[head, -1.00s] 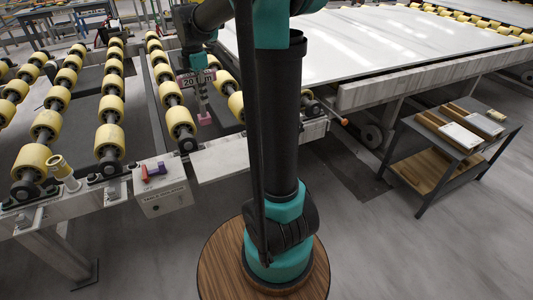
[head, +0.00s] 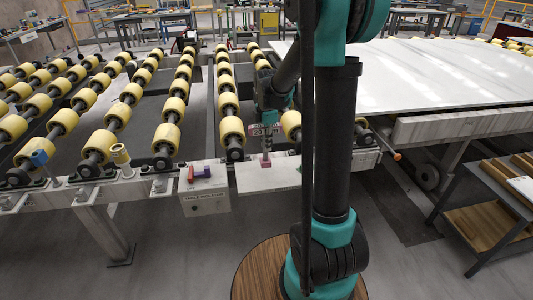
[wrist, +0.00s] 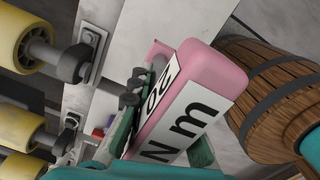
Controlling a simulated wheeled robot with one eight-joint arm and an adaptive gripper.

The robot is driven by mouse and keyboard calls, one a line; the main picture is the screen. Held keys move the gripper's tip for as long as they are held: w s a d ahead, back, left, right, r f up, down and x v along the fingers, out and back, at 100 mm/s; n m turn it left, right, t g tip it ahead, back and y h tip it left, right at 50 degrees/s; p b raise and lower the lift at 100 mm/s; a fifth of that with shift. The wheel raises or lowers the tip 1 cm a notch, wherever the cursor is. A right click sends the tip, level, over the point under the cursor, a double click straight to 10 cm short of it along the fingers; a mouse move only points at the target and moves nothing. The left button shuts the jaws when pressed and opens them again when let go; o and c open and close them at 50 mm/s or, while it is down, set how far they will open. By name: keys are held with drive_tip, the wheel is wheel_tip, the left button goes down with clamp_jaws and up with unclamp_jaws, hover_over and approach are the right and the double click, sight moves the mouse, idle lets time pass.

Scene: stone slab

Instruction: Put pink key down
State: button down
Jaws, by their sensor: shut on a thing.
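The pink key (head: 266,162) is in my gripper (head: 268,118), below the arm's teal wrist. It hangs upright in the head view, with a white "20 Nm" label near the top, a grey shaft and a pink lower end. That end is at or just above the pale metal ledge (head: 285,178); I cannot tell whether it touches. In the wrist view the key's pink, labelled body (wrist: 215,75) is large and close, and my gripper (wrist: 165,143) is shut on it. The fingers are partly hidden behind the body.
A grey box (head: 204,198) left of the ledge carries a small purple-blue and red object (head: 199,173). Yellow rollers (head: 232,130) stand behind the ledge.

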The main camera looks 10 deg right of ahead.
sight(266, 153)
drive_tip(key=shift+f, duration=2.35)
drive_tip(key=shift+f, duration=0.15)
drive_tip(key=c, duration=1.4)
unclamp_jaws()
drive_tip(key=shift+c, duration=0.2)
wheel_tip(266, 153, up, 12)
drive_tip(key=shift+r, duration=0.2)
